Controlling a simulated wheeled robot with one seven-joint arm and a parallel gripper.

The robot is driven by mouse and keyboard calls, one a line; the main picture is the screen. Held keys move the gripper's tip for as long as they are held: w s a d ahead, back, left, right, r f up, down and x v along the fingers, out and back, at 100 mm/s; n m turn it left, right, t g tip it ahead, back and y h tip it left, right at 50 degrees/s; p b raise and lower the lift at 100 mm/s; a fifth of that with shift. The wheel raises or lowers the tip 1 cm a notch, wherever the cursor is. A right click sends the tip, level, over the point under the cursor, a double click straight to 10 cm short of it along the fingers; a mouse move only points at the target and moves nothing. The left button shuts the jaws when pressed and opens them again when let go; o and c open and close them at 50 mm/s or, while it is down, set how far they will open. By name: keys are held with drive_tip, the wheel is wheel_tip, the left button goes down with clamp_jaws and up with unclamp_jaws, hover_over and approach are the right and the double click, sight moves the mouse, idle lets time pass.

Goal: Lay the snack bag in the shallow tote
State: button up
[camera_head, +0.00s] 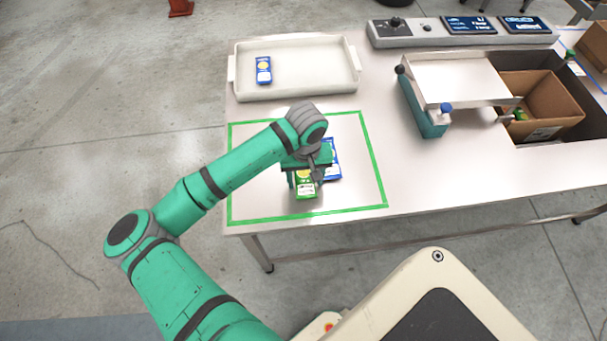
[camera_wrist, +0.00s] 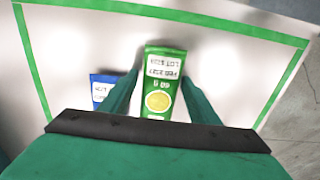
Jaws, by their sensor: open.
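A green snack bag (camera_head: 306,188) with a yellow round mark lies on the white table inside a green taped outline. It also shows in the wrist view (camera_wrist: 162,70). A blue bag (camera_head: 333,160) lies close beside it, partly hidden by my arm; in the wrist view its corner (camera_wrist: 101,88) shows left of a finger. My gripper (camera_head: 307,181) is over the green bag, open, with a finger on each side of it in the wrist view (camera_wrist: 160,80); whether they touch it is unclear. The white shallow tote (camera_head: 310,86) stands behind, holding one blue bag (camera_head: 263,70) at its left.
The green tape outline (camera_head: 377,170) has bare table on its right side. A teal-based weigher (camera_head: 425,110) with a tilted metal tray stands to the right. Beyond it is a cardboard box (camera_head: 545,100) in a recess, and a control panel (camera_head: 392,32) lies at the back.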

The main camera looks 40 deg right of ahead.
drive_tip(key=shift+c, duration=0.4)
drive_tip(key=c, duration=0.8)
drive_tip(key=shift+c, duration=0.2)
drive_tip(key=shift+r, duration=0.15)
